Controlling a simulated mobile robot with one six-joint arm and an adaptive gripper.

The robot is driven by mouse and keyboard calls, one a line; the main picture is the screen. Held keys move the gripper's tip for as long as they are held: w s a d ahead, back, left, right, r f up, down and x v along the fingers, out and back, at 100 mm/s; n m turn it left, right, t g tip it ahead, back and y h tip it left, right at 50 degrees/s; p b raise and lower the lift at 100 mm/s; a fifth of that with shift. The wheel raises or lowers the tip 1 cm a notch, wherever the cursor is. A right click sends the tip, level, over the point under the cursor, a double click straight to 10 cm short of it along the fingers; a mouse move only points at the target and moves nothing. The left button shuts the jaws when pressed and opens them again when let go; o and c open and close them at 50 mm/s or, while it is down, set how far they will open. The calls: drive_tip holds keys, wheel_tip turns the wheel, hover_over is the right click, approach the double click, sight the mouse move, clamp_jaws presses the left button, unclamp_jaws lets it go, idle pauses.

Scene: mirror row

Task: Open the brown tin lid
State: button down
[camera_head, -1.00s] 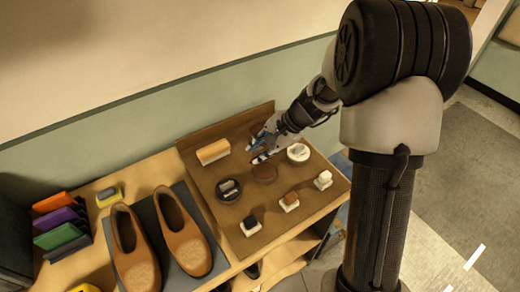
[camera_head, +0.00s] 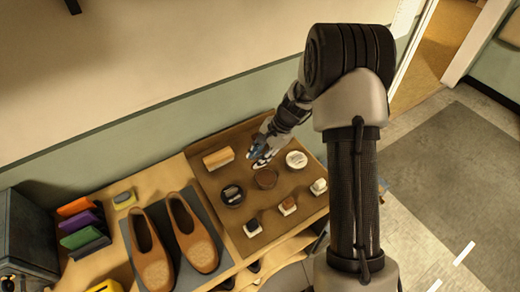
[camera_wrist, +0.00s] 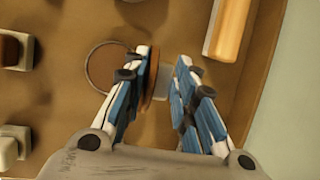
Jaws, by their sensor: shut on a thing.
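The brown tin (camera_head: 265,180) sits on the brown board in the middle. In the wrist view its round body (camera_wrist: 105,66) shows a thin rim around a dark brown face. The brown lid (camera_wrist: 154,84) appears nearly edge-on, beside the tin's right side and between the fingers. My gripper (camera_head: 259,157) is just behind the tin in the head view. In the wrist view my gripper (camera_wrist: 164,66) is shut on the lid, with one finger overlapping the tin's edge. The exact contact is partly hidden by the fingers.
A white tin (camera_head: 297,160) and a black tin (camera_head: 232,194) flank the brown one. Small blocks (camera_head: 288,206) stand in front. A wooden-backed piece (camera_head: 218,159) lies behind, near the wall. Brown shoes (camera_head: 150,250) rest on a grey mat at left.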

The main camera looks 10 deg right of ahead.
drive_tip(key=shift+w, duration=0.1)
idle(0.3)
drive_tip(key=c, duration=1.4)
unclamp_jaws()
drive_tip(key=shift+c, duration=0.2)
drive_tip(key=v, duration=1.2)
